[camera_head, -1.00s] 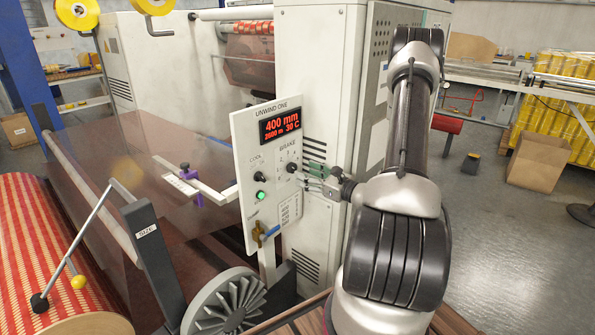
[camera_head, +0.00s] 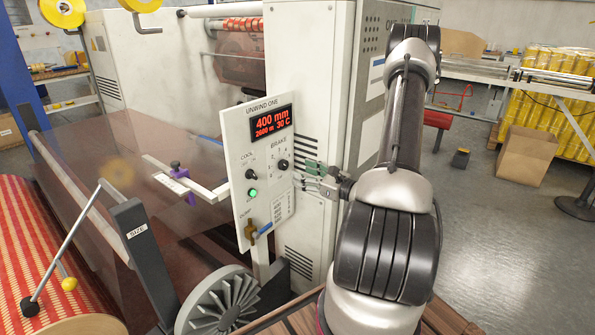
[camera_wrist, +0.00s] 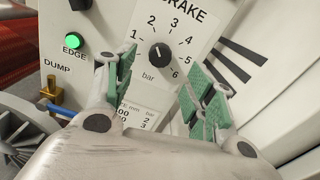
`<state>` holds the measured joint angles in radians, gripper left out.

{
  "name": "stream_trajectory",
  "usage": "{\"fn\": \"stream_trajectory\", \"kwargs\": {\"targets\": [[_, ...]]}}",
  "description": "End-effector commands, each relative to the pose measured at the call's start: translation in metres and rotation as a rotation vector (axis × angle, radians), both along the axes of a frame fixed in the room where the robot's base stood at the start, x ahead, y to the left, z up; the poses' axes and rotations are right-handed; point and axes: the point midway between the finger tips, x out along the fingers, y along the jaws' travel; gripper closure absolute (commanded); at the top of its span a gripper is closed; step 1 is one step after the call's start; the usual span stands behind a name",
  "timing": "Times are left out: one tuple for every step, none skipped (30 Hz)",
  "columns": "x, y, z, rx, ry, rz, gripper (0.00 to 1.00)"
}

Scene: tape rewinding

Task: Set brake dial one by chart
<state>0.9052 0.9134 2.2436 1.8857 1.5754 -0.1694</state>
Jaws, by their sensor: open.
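The brake dial (camera_head: 283,164) is a small black knob on the white UNWIND ONE panel (camera_head: 240,140). In the wrist view the brake dial (camera_wrist: 160,54) sits inside a numbered scale marked in bar, its white mark pointing up, near the 2. My gripper (camera_head: 310,175) is open just right of the dial, apart from it. In the wrist view my gripper's green-padded fingers (camera_wrist: 158,85) stand below the dial, one to each side, with nothing between them. The printed chart (camera_wrist: 140,118) below the dial is partly hidden by my gripper. The display (camera_head: 271,124) reads 400 mm, 2600 m, 30 C.
A COOL knob (camera_head: 250,174), a lit green EDGE button (camera_head: 253,193) and a brass DUMP valve with a blue handle (camera_head: 254,234) share the panel. A grey finned disc (camera_head: 220,306) stands below. The grey floor at right is open.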

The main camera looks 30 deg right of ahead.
Motion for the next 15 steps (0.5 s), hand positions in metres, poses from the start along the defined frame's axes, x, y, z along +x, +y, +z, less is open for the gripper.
{"fn": "stream_trajectory", "kwargs": {"targets": [[0.004, 0.001, 0.000, 0.000, 0.000, 0.000, 0.45], [0.007, 0.002, 0.000, -0.001, 0.000, 0.000, 0.45], [0.012, 0.004, 0.000, 0.000, 0.000, 0.001, 0.45], [0.017, 0.007, 0.000, 0.000, 0.000, 0.002, 0.45], [0.022, 0.008, 0.000, 0.000, 0.000, 0.001, 0.45], [0.029, 0.011, 0.000, 0.000, 0.000, 0.003, 0.45], [0.034, 0.013, 0.000, -0.001, 0.000, 0.002, 0.45], [0.038, 0.014, 0.000, -0.001, 0.000, 0.002, 0.45], [0.045, 0.017, 0.000, 0.000, -0.001, 0.002, 0.45], [0.049, 0.018, 0.000, 0.000, -0.001, 0.001, 0.45], [0.053, 0.019, 0.000, 0.001, 0.000, 0.001, 0.45], [0.058, 0.021, 0.000, 0.000, -0.001, 0.001, 0.45], [0.060, 0.022, 0.000, 0.000, -0.001, 0.000, 0.45], [0.063, 0.022, 0.000, 0.000, -0.001, -0.001, 0.45], [0.066, 0.023, 0.000, 0.000, 0.000, 0.000, 0.45]]}}
